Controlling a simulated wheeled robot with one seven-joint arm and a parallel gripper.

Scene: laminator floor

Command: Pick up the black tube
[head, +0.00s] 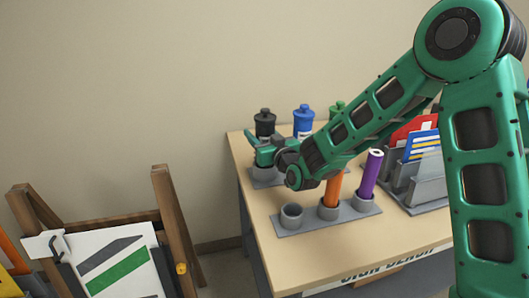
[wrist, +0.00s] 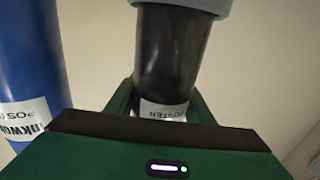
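The black tube (head: 265,123) with a knobbed cap stands in the back rack on the bench. In the wrist view the black tube (wrist: 172,60) fills the space between my fingers, with a white label near its lower end in the picture. My gripper (head: 263,150) is at the tube's side, below the cap. In the wrist view my gripper's fingers (wrist: 160,103) flank the tube with no gap visible on either side, so it looks shut on it. The tube's lower part is partly hidden by my gripper in the head view.
A blue tube (head: 303,121) stands close to the right of the black one, with a green one (head: 337,108) beyond. An orange tube (head: 334,189) and a purple tube (head: 371,174) stand in the front rack (head: 310,224). A wooden easel (head: 172,220) stands left.

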